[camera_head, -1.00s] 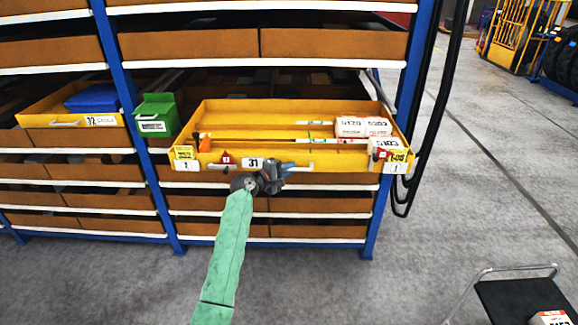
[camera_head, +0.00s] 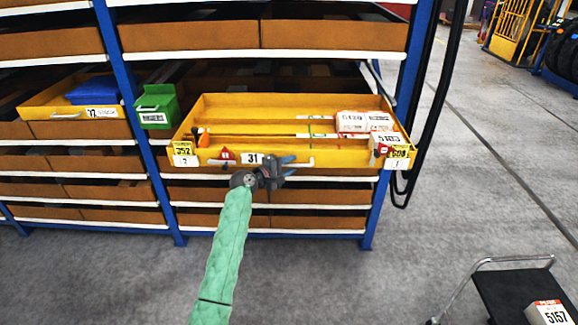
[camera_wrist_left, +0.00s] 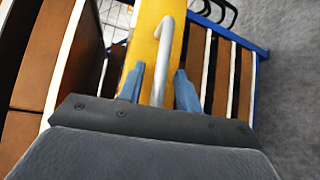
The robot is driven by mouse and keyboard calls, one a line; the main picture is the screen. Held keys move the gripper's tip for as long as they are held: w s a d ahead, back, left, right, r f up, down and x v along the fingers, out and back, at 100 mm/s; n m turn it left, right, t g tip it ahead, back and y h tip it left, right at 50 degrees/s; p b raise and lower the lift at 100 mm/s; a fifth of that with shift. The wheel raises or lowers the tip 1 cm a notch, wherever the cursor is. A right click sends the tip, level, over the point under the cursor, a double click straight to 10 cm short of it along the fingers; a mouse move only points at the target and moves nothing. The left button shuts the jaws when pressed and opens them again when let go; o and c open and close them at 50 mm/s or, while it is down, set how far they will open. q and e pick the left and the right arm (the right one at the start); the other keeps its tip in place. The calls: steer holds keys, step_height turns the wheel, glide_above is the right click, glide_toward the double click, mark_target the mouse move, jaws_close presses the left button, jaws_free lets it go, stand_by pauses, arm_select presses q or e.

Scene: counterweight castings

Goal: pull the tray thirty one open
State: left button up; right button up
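The yellow tray thirty one (camera_head: 213,158), labelled 31 on its front, stands well out of the blue-and-white rack, its inside showing. A pale bar handle (camera_head: 302,163) runs along its front; it also shows in the left wrist view (camera_wrist_left: 163,50). My left gripper (camera_head: 283,168) is at this handle. In the left wrist view its two blue fingers (camera_wrist_left: 159,75) lie either side of the bar, with gaps visible, so it looks open around the handle. Contact with the bar is hard to make out. My right gripper is not in view.
White labelled boxes (camera_head: 352,121) sit in the tray's right part. A green bin (camera_head: 157,107) and another yellow tray (camera_head: 50,110) with a blue bin (camera_head: 92,90) are left. Black cables (camera_head: 427,140) hang right. A dark cart (camera_head: 515,297) stands front right. The floor ahead is clear.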

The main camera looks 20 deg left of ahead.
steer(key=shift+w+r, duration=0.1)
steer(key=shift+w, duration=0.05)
arm_select(q)
steer(key=shift+s, duration=0.1)
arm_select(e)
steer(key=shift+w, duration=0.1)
